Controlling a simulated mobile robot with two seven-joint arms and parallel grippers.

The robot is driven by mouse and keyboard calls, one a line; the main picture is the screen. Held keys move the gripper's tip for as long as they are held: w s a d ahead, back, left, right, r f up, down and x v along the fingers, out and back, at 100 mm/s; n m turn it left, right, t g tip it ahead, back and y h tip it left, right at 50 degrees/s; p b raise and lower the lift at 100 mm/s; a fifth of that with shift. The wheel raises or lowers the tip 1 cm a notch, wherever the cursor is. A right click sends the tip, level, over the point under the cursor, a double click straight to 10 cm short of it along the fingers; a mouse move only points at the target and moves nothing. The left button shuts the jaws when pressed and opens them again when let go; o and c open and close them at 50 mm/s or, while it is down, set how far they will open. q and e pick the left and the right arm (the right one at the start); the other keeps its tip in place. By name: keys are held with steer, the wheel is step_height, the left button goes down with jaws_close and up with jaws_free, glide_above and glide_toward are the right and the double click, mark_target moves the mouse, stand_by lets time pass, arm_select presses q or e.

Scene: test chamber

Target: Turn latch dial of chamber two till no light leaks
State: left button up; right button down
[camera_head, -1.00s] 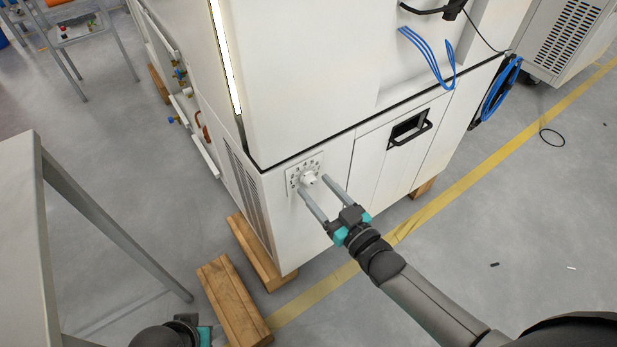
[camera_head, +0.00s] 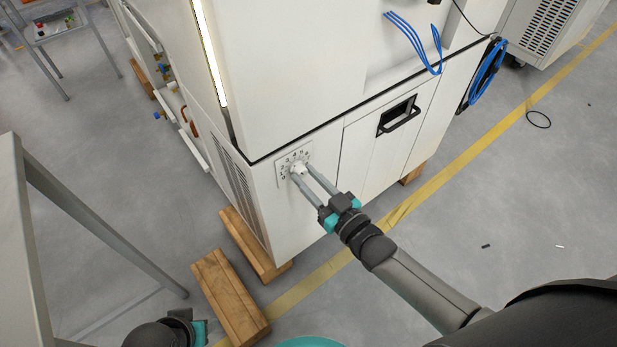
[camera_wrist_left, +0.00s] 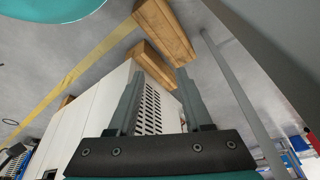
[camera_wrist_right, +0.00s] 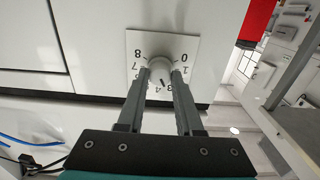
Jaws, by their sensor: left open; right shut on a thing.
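My right gripper (camera_head: 300,172) is shut on the dial, one finger on each side. A bright narrow strip of light (camera_head: 209,50) runs down the chamber's left upper edge. My left gripper (camera_wrist_left: 154,82) is open and empty, low by the floor; only part of it shows at the bottom of the head view.
Wooden blocks (camera_head: 230,298) lie under and before the chamber's corner. A grey table (camera_head: 15,220) stands close at the left. A black handle (camera_head: 400,118) is right of the dial. A blue coiled hose (camera_head: 486,75) hangs at the right. The floor at right is mostly clear.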

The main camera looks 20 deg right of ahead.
arm_select(q)
steer(key=shift+r, duration=0.1)
arm_select(e)
steer(key=shift+r+m+p, duration=0.15)
steer(key=shift+m+p, duration=0.45)
steer(key=shift+m, duration=1.5)
arm_select(q)
steer(key=f, duration=0.1)
steer(key=s+f, duration=0.1)
steer(key=f, duration=0.1)
steer(key=shift+a+f+g, duration=0.1)
steer(key=shift+g, duration=0.2)
arm_select(e)
steer(key=c, duration=0.6)
jaws_free()
steer(key=shift+o, duration=0.2)
arm_select(q)
steer(key=shift+s, duration=0.15)
